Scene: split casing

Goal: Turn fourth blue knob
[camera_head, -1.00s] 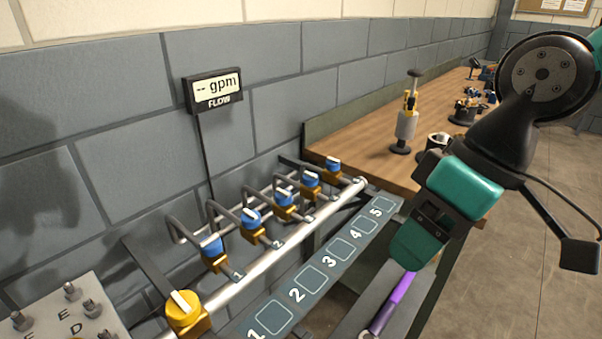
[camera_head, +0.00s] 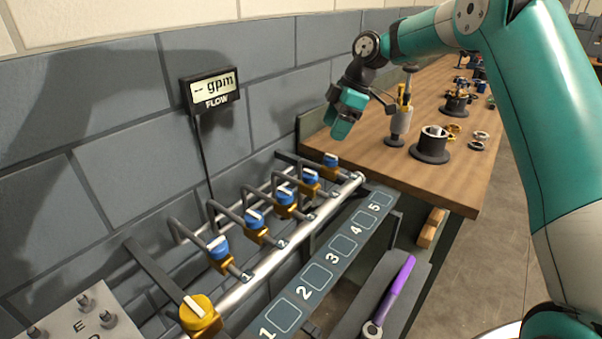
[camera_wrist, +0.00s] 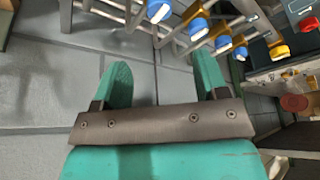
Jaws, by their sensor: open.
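Several blue knobs on gold valve bodies run in a row along a silver pipe. The fourth from the near end (camera_head: 311,177) stands opposite the label 4, with a white bar on top. My gripper (camera_head: 342,130) is open and empty, beyond and above the far end of the row, near the wall. It is apart from the knobs. In the wrist view my open jaws (camera_wrist: 163,72) have only grey wall or floor between them. Blue knobs show above them, the nearest (camera_wrist: 158,11) at the top edge. I cannot tell which one is the fourth there.
A larger yellow knob (camera_head: 200,312) stands at the near end of the pipe. A numbered label strip (camera_head: 322,254) runs beside it. A flow display (camera_head: 211,90) hangs on the wall. A purple-handled tool (camera_head: 396,285) lies on a grey tray. A wooden bench (camera_head: 385,165) with fixtures stands behind.

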